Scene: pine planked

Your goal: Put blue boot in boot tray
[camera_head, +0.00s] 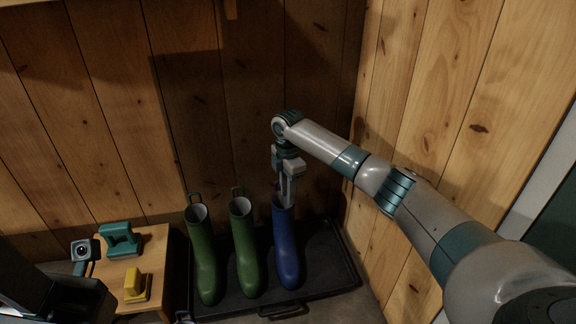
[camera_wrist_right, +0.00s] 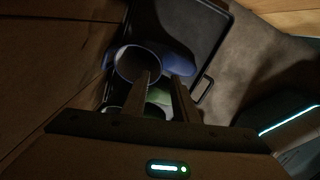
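The blue boot (camera_head: 287,250) stands upright at the right of a row in the black boot tray (camera_head: 335,262). Its round opening (camera_wrist_right: 137,66) shows in the wrist view. My right gripper (camera_head: 288,201) points down at the top of the boot. In the wrist view the right fingers (camera_wrist_right: 165,92) are apart, one over the opening and one outside the rim; I see no clear grip on the wall.
Two green boots (camera_head: 204,262) (camera_head: 245,255) stand left of the blue boot. A small wooden table (camera_head: 155,245) at the left holds a teal object (camera_head: 121,240) and a yellow one (camera_head: 136,286). Plank walls close in behind and at the right. Dark shapes fill the lower left corner.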

